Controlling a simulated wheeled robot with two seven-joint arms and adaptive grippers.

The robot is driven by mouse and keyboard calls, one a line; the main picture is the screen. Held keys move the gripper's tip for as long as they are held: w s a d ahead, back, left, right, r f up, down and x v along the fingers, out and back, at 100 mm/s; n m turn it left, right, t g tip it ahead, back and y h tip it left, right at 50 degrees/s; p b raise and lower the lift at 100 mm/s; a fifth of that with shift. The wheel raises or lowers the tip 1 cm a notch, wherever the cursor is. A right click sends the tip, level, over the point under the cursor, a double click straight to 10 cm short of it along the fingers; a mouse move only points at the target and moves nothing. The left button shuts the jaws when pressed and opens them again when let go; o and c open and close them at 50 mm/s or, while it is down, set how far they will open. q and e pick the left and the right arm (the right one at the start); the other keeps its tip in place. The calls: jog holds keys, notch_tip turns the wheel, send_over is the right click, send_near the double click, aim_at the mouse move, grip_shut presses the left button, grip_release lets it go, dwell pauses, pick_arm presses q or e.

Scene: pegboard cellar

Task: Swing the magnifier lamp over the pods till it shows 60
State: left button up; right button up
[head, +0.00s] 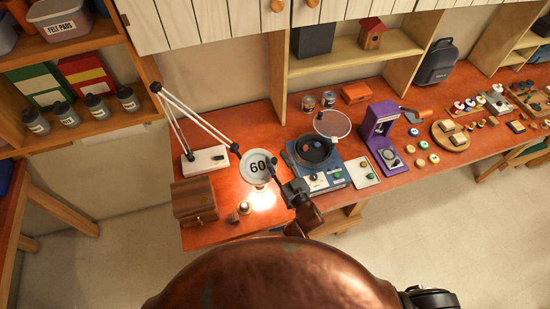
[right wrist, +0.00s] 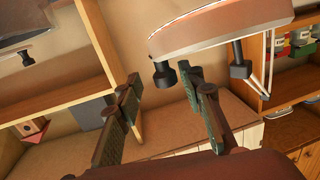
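The magnifier lamp has a round head (head: 257,167) whose face reads 60. Its white jointed arm (head: 195,116) rises from a white base (head: 205,159) at the back left of the red bench. The head hangs over the left bench, with a bright lit patch below. Small round pieces, perhaps the pods (head: 244,207), lie by that patch. My right gripper (head: 284,188) is just right of the lamp head. In the right wrist view its fingers (right wrist: 162,82) are apart, with a black knob (right wrist: 163,74) of the lamp head near their tips; contact is unclear. My left gripper is out of view.
A wooden box (head: 194,200) stands left of the lit patch. A blue device with a dark bowl (head: 313,150) and a purple stand (head: 381,135) are to the right. Shelves (head: 90,45) rise at the left, and white cabinets hang above.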

jog(key=v, duration=1)
jog(key=shift+s, duration=0.2)
